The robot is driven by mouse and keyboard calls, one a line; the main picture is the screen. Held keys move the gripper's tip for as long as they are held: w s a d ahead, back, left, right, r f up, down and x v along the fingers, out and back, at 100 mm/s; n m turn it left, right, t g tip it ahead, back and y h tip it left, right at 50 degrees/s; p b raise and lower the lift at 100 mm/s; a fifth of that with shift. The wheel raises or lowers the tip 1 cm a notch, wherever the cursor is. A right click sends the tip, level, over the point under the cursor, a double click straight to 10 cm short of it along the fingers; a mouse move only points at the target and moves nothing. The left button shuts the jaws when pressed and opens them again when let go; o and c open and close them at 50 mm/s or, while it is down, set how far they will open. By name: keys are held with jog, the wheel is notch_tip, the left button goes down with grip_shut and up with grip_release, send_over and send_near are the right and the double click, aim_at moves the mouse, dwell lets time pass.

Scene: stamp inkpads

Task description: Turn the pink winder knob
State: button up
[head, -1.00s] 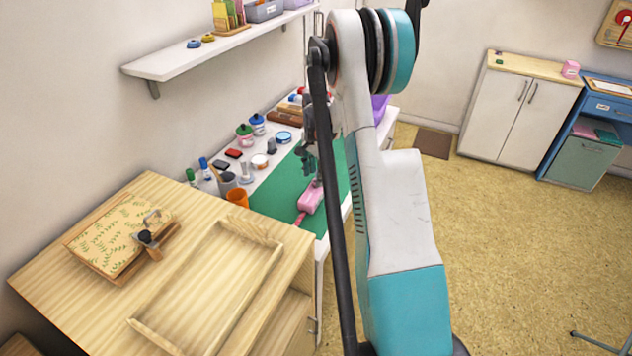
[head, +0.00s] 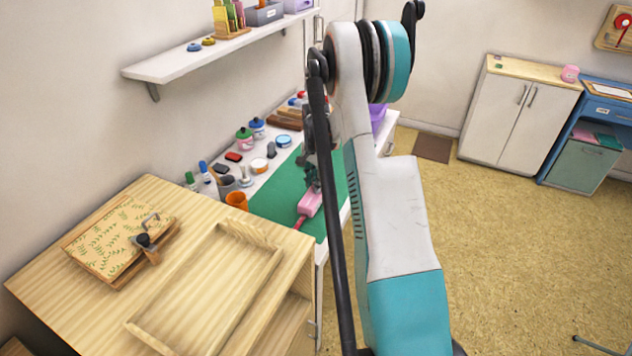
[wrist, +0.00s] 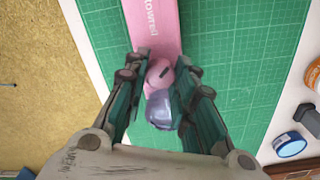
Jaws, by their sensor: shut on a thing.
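The pink tape roller (head: 311,203), with white lettering on its body, lies on the green cutting mat (head: 277,200). In the wrist view its body (wrist: 153,24) runs from the top edge to between my fingers. The pink winder knob (wrist: 159,74), round with a dark slot-like mark, sits between my fingertips. My gripper (wrist: 162,68) is shut on the knob, one finger on each side. A translucent bluish-purple part (wrist: 159,110) sits just below the knob in that view. In the head view my gripper (head: 313,183) is over the roller, and the knob is hidden.
Inkpads, jars and an orange cup (head: 237,200) stand along the wall side of the white table. A wooden cabinet with an empty tray (head: 160,340) stands in front. A blue-lidded jar (wrist: 290,143) is right of the mat in the wrist view. Open floor lies to the right.

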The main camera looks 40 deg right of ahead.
jog(key=n, duration=0.4)
dwell(0.3)
jog(key=o, duration=1.1)
jog(key=shift+r, duration=0.1)
notch_tip(320, 180, up, 12)
jog(key=shift+f, duration=0.1)
